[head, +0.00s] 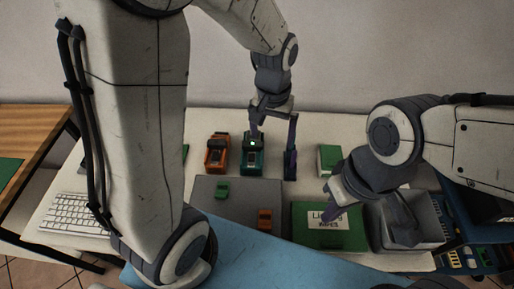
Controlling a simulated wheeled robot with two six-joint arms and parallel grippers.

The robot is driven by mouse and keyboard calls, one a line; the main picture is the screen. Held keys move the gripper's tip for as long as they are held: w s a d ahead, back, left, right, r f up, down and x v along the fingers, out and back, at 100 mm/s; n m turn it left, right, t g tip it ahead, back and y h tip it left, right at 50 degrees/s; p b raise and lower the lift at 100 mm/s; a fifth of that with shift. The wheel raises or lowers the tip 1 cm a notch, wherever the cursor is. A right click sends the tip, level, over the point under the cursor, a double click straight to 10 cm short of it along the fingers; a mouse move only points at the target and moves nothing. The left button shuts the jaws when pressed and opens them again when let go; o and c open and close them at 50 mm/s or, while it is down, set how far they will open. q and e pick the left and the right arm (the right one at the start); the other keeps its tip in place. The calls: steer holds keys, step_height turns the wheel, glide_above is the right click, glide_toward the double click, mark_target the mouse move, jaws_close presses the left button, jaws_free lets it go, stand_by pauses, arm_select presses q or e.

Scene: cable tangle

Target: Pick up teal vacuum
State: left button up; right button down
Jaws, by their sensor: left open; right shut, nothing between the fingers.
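The teal vacuum (252,160) stands on the white table, just right of an orange device of similar shape. My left gripper (273,148) points down over it with its fingers apart. One finger is at the upper part of the vacuum and partly covers it; the other is to its right, over bare table. I cannot tell whether the near finger touches it. Nothing is held. My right gripper (338,194) is shut and empty, above the green box at the right.
An orange device (217,153) stands close left of the vacuum. A grey mat (240,204) with small green and orange items lies in front. A green labelled box (328,238), a grey bin (428,232) and a small green box (329,158) are at right. A keyboard (75,213) lies left.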

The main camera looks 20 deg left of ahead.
arm_select(q)
steer(key=w+a+f+n, duration=0.1)
steer(key=a+f, duration=0.1)
steer(key=w+a+f+n+b, duration=0.1)
steer(key=w+a+f, duration=0.1)
steer(key=f, duration=0.1)
steer(key=w+a+f+n+b, duration=0.1)
steer(key=w+a+f, duration=0.1)
steer(key=shift+w+a+f, duration=0.15)
steer(key=shift+a+f, duration=0.05)
steer(key=shift+a, duration=0.2)
glide_above(253, 151)
step_height(253, 151, down, 4)
steer(key=shift+w+a+f, duration=0.15)
steer(key=shift+f, duration=0.1)
step_height(253, 151, down, 6)
steer(key=shift+f+p, duration=0.25)
steer(key=shift+p, duration=0.25)
arm_select(e)
step_height(253, 151, down, 2)
steer(key=shift+f, duration=0.1)
arm_select(q)
steer(key=c, duration=1.5)
